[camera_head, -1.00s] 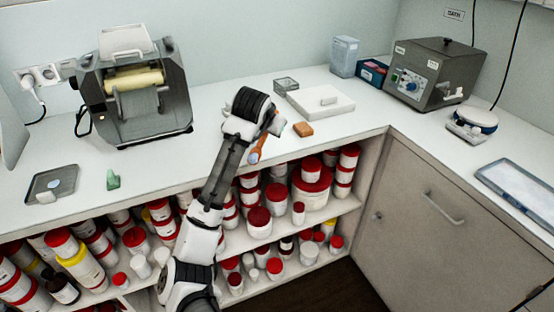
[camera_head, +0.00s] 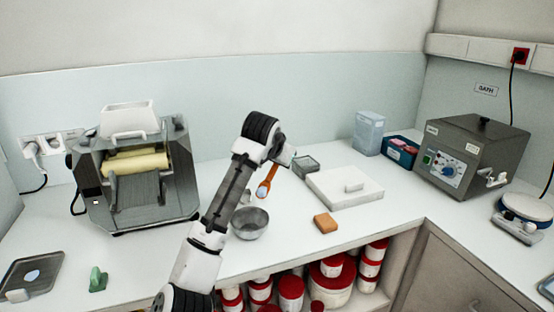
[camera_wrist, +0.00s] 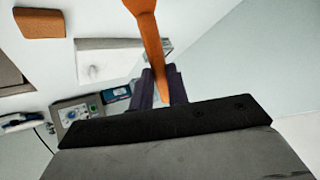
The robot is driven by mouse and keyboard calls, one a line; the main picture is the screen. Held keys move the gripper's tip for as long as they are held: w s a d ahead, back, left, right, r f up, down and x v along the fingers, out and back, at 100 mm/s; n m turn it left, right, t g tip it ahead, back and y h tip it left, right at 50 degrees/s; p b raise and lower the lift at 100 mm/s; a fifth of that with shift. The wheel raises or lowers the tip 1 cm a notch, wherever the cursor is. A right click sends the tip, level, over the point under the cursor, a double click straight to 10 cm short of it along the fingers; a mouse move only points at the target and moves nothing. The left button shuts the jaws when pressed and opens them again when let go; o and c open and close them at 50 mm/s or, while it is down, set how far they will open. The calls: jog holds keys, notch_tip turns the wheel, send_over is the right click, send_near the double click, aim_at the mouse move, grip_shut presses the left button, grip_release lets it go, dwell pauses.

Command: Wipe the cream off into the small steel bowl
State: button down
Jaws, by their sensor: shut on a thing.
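My gripper (camera_head: 284,157) is shut on the handle of an orange spatula (camera_head: 267,186). The wrist view shows the orange handle (camera_wrist: 153,45) between the dark fingers (camera_wrist: 161,88). A pale dab of cream (camera_head: 262,192) sits on the spatula's lower end in the head view. The bowl does not show in the wrist view.
The roller mill (camera_head: 136,182) stands left. An orange-brown block (camera_head: 325,223), a white slab (camera_head: 338,198) and a small clear box (camera_head: 305,166) lie right of the bowl. The water bath (camera_head: 472,150) stands far right. A green piece (camera_head: 97,279) lies front left.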

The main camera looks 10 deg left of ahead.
aim_at(276, 170)
jog(key=shift+w+r, duration=0.1)
jog(key=shift+w, duration=0.25)
jog(key=shift+s+f+b, duration=0.2)
jog(key=shift+f+b, duration=0.7)
jog(key=shift+f, duration=0.05)
jog(key=shift+w+f+b, duration=0.1)
jog(key=shift+f+b, duration=1)
jog(key=shift+f, duration=0.3)
jog(key=shift+f, duration=0.1)
jog(key=shift+w+d+p, duration=0.1)
jog(key=shift+w+p, duration=0.15)
jog(key=shift+p, duration=0.05)
jog(key=shift+r+p, duration=2.6)
jog(key=shift+r, duration=0.45)
jog(key=shift+f, duration=0.15)
